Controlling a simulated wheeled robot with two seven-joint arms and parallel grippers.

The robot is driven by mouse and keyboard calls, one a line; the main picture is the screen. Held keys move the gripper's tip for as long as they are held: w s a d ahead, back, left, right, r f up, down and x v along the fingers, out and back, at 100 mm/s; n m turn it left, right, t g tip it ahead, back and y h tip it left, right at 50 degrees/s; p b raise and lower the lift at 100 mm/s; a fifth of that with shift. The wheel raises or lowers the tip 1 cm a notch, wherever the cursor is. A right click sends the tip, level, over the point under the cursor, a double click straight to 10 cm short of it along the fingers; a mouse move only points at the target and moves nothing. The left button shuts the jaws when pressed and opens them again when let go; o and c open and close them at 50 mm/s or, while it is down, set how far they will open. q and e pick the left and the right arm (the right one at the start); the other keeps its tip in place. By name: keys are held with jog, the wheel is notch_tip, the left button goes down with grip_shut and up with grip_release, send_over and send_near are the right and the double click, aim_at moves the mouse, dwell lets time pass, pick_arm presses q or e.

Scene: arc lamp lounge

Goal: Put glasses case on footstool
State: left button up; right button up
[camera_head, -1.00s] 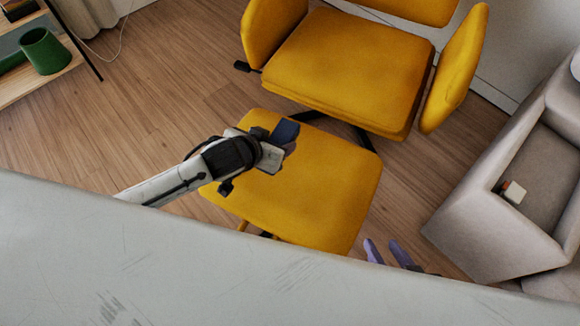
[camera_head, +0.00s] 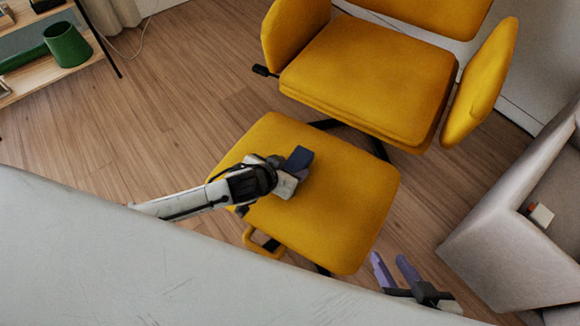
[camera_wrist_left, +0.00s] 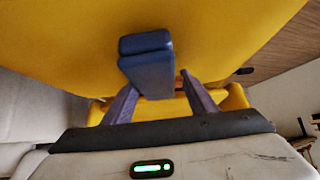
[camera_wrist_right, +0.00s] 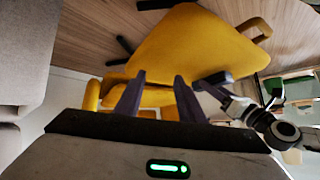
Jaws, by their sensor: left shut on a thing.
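The dark blue glasses case (camera_head: 299,158) is in my left gripper (camera_head: 292,174), over the yellow footstool (camera_head: 340,215). In the left wrist view the case (camera_wrist_left: 147,62) sits between the purple fingers, with yellow cushion behind it. I cannot tell whether the case touches the cushion. My right gripper (camera_head: 396,272) is open and empty, beside the footstool's lower right in the head view; its fingers (camera_wrist_right: 156,97) stand apart in the right wrist view, where the footstool (camera_wrist_right: 190,45) shows beyond them.
A yellow armchair (camera_head: 365,80) stands behind the footstool. A grey sofa (camera_head: 500,240) with a small white and orange object (camera_head: 540,214) is at right. A shelf with a green watering can (camera_head: 66,45) is at upper left. Wood floor (camera_head: 190,110) is clear at left.

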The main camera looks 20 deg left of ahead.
pick_arm(q)
jog(key=shift+f, duration=0.15)
jog(key=o, duration=1.1)
jog(key=shift+r, duration=0.2)
jog(key=shift+s+r+p, duration=0.25)
jog(key=shift+p, duration=0.05)
jog(key=p+v, duration=0.4)
jog(key=v, duration=0.7)
jog(key=s+d+h, duration=0.2)
jog(key=s+d, duration=0.3)
jog(key=s, duration=0.2)
jog(key=shift+n+y, duration=0.5)
jog(key=s+a, duration=0.1)
jog(key=s, duration=0.1)
jog(key=s+a, duration=0.2)
jog(key=shift+s+a, duration=0.25)
jog(key=shift+a, duration=0.05)
pick_arm(e)
jog(key=shift+s+d+r, duration=0.2)
jog(key=shift+d+r, duration=0.1)
jog(key=shift+r, duration=0.25)
jog(key=shift+s+d+r, duration=0.15)
jog(key=shift+d+r, duration=0.1)
jog(key=shift+r, duration=0.25)
